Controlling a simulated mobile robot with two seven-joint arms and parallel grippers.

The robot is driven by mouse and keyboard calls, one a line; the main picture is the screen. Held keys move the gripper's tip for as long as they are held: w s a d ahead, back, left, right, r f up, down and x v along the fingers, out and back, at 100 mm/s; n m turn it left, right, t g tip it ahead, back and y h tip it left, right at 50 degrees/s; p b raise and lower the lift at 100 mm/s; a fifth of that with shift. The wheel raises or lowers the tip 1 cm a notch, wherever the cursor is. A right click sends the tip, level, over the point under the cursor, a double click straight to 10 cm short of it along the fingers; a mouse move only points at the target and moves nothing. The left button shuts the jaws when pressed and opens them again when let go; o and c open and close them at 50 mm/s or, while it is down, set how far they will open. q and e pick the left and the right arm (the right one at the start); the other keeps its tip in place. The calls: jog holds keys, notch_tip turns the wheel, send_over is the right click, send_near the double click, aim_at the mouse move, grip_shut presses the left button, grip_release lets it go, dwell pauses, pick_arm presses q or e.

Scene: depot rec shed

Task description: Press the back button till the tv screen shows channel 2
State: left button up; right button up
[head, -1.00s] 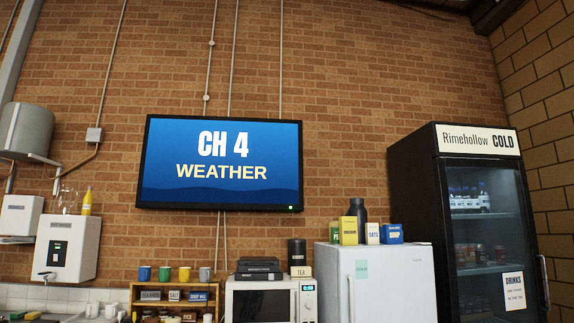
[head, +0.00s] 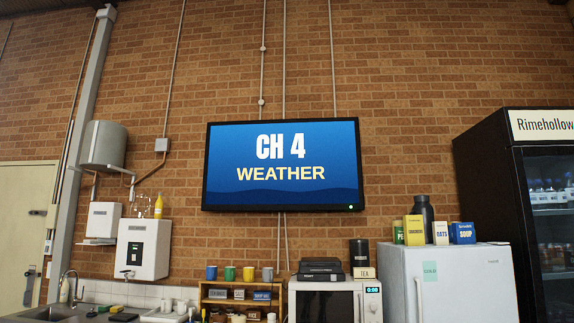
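The TV screen (head: 283,166) hangs on the brick wall in the middle of the head view. It is lit blue and reads "CH 4 WEATHER", with a small green light at its lower right corner. I cannot make out a back button or a remote anywhere in this view. Neither of my grippers is in view.
Below the TV are a microwave (head: 326,301) with a dark box (head: 320,266) on top and a wooden shelf (head: 240,294) with mugs. A white fridge (head: 455,285) and a drinks cooler (head: 480,190) stand right. A sink (head: 50,313) and door (head: 28,225) are left.

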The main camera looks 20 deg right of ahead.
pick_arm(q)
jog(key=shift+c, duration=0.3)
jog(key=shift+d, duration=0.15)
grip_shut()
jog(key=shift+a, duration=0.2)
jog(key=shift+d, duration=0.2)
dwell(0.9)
